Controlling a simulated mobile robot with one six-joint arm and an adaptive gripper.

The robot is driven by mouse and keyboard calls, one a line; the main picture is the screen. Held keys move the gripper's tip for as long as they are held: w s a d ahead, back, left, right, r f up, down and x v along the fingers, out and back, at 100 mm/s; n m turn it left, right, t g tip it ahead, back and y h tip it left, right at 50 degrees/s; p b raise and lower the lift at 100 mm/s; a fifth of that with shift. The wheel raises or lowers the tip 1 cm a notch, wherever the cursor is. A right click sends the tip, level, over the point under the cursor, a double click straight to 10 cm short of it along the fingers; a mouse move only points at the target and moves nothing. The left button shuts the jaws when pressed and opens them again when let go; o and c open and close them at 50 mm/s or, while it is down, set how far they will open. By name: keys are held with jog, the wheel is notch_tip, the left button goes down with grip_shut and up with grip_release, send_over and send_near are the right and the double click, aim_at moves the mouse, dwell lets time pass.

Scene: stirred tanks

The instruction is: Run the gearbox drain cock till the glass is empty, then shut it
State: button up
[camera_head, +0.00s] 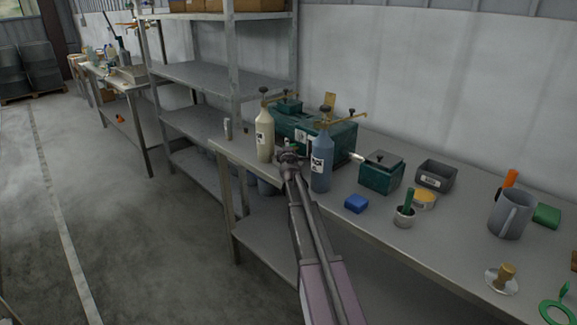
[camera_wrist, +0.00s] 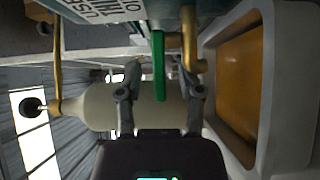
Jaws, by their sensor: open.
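The dark green gearbox (camera_head: 335,138) stands at the back of the bench. My gripper (camera_head: 288,157) reaches its near side, between a cream bottle and a blue one. In the wrist view my gripper (camera_wrist: 158,95) is open, its fingers either side of a green lever (camera_wrist: 159,65) with gaps to both. Brass fittings (camera_wrist: 190,52) sit beside the lever and look like the drain cock. A pale tray (camera_wrist: 285,90) at the right of the wrist view has an amber surface inside. I cannot make out the glass or its level, nor any flow.
The cream bottle (camera_head: 265,135) stands close left of my gripper and the blue bottle (camera_head: 322,163) close right, both with pump tops. A blue block (camera_head: 356,203), a small green box (camera_head: 381,173), a dark bin (camera_head: 435,177) and a grey jug (camera_head: 510,215) are further right.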

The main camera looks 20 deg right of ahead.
jog(key=shift+w+m+g+h, duration=0.2)
jog(key=shift+m+g+h, duration=0.1)
jog(key=shift+m+h, duration=0.3)
